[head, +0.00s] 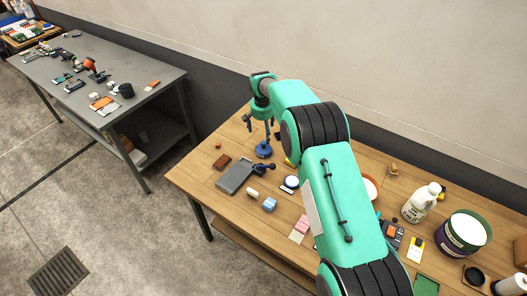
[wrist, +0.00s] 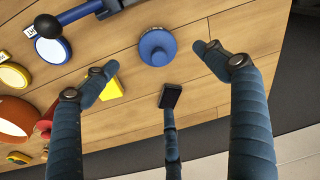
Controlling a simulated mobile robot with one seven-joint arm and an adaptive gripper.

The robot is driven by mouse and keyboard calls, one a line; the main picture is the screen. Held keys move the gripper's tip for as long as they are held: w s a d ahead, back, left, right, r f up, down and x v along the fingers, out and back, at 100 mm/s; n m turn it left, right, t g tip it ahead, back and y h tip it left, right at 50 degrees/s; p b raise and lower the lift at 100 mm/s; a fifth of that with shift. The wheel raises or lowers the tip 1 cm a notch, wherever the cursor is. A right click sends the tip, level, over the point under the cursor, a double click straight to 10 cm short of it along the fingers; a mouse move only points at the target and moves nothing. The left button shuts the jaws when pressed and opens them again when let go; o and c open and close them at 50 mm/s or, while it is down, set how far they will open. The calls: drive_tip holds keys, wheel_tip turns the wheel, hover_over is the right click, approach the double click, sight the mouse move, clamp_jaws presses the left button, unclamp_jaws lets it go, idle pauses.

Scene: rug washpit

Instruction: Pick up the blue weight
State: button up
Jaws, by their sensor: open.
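The blue weight (head: 263,149) is a round blue disc with a raised knob, resting on the wooden table near its back edge. In the wrist view the blue weight (wrist: 157,46) lies at top centre, with its knob towards me. My gripper (head: 264,129) points down just over the weight, with its fingers spread. In the wrist view my gripper (wrist: 155,58) has two fingertips left and right of the weight and a third finger below it. The fingers look apart from the weight and hold nothing.
A yellow block (wrist: 110,89) lies close beside the weight, by the left finger. The wall stands behind. A white jug (head: 420,203) and a tub (head: 463,233) stand right.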

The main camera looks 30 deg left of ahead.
sight(263, 143)
drive_tip(key=f, duration=0.6)
drive_tip(key=shift+w+a+f, duration=0.15)
drive_tip(key=shift+w+f, duration=0.2)
drive_tip(key=shift+f, duration=2.65)
drive_tip(key=c, duration=1.9)
drive_tip(key=shift+w+a+r, duration=0.1)
drive_tip(key=shift+a+r, duration=0.05)
drive_tip(key=shift+c, duration=0.6)
